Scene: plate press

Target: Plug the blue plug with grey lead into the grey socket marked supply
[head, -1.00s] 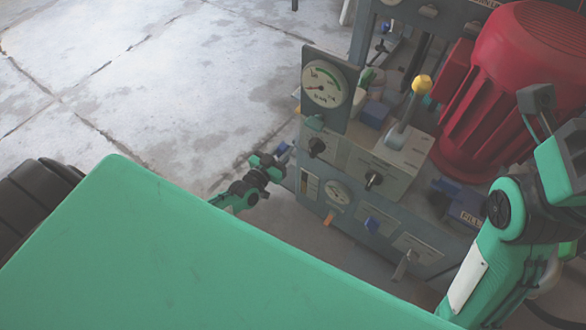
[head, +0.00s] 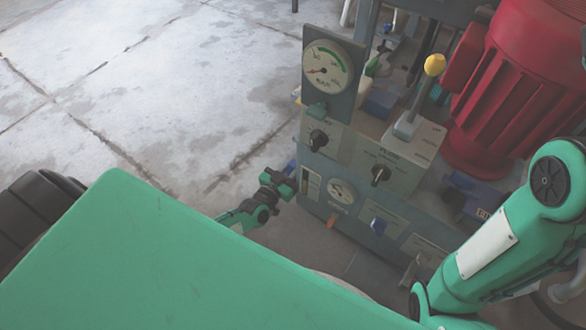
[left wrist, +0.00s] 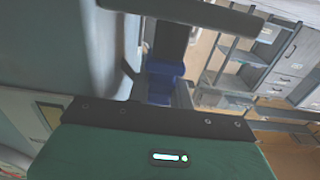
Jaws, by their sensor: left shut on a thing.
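My left gripper (head: 288,180) is at the left side of the press's front panel, low down. In the left wrist view the blue plug (left wrist: 163,83) sits just beyond the green gripper body, close to a grey surface. I cannot make out the grey lead or the grey socket marked supply, nor whether the plug touches a socket. My right gripper is not in view; only my right arm shows.
A red motor (head: 520,85) stands behind at right. Open concrete floor (head: 110,95) lies at left. Shelving (left wrist: 262,60) shows in the left wrist view.

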